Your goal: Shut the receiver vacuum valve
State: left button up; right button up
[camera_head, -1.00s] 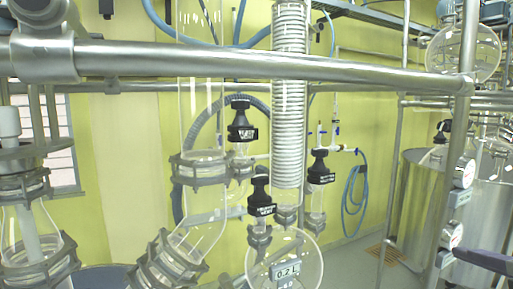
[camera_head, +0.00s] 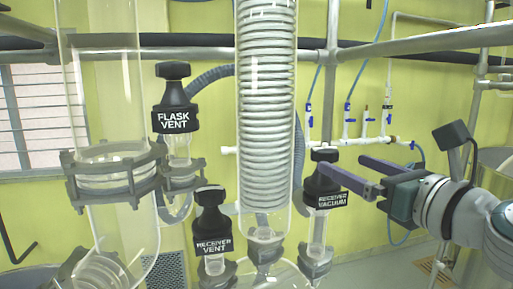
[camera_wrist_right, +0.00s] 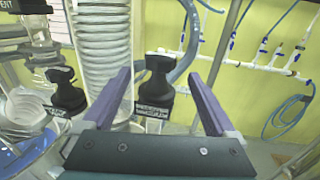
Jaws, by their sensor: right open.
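The receiver vacuum valve (camera_head: 325,186) is a black knob with a white "RECEIVER VACUUM" label, upright on a glass neck right of the coiled condenser. It also shows in the right wrist view (camera_wrist_right: 155,88), centred between the two fingers. My right gripper (camera_head: 343,165) comes in from the right, open and empty. Its purple fingers point at the knob. In the head view one fingertip overlaps the knob's right edge; I cannot tell whether it touches. My left gripper is not in view.
The receiver vent valve (camera_head: 212,222) and flask vent valve (camera_head: 175,108) stand to the left. The glass condenser (camera_head: 265,130) is close beside the vacuum valve. A metal rail (camera_head: 420,42) crosses above. White piping with blue taps (camera_head: 348,122) runs behind.

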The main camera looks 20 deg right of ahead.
aim_at(333, 158)
jog(key=w, duration=0.7)
jog(key=shift+w+a, duration=0.3)
jog(key=shift+a, duration=0.1)
